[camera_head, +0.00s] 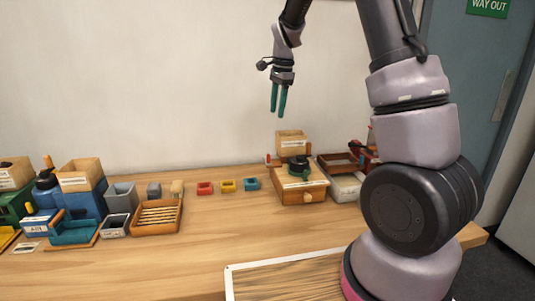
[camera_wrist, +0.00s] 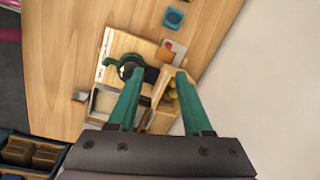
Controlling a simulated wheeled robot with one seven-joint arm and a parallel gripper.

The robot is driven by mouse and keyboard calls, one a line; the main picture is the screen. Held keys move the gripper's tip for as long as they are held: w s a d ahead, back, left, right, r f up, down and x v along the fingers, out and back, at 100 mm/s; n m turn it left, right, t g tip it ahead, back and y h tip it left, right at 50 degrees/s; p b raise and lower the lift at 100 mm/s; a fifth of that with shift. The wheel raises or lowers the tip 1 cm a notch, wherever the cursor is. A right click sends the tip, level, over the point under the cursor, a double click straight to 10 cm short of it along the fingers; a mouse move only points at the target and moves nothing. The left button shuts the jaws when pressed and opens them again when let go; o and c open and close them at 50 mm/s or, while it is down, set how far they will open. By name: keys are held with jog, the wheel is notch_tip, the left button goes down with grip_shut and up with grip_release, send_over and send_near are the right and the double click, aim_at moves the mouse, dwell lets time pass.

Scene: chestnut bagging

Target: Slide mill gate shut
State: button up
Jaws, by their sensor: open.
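My gripper (camera_head: 278,115) is open and empty, raised above the back of the table in the head view. In the wrist view its two green fingers (camera_wrist: 157,78) are apart and point toward a wooden machine (camera_wrist: 115,45) with a dark green crank-like part (camera_wrist: 124,66), probably the mill. This machine (camera_head: 302,190) stands at the right of the table in the head view, with a labelled wooden hopper (camera_head: 292,150) behind it. The fingers are apart from it and partly cover it in the wrist view. I cannot make out the gate or how far it is open.
Blue machine (camera_head: 87,203) and green machine (camera_head: 14,208) stand at the left. A slatted tray (camera_head: 143,230) is beside them. Red (camera_head: 205,188), yellow (camera_head: 228,186) and teal (camera_head: 251,184) small blocks lie mid-table. A white-edged board (camera_head: 290,280) lies in front.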

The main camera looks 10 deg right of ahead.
jog(key=shift+m+g+h, duration=0.5)
jog(key=shift+m, duration=0.4)
jog(key=w+f, duration=0.1)
jog(key=f, duration=0.5)
jog(key=w+a+f, duration=0.1)
jog(key=f, duration=0.5)
jog(key=w+a+f, duration=0.1)
jog(key=w+f, duration=0.1)
jog(key=f, duration=0.4)
jog(key=shift+f, duration=0.1)
grip_shut()
jog(key=shift+w, duration=0.1)
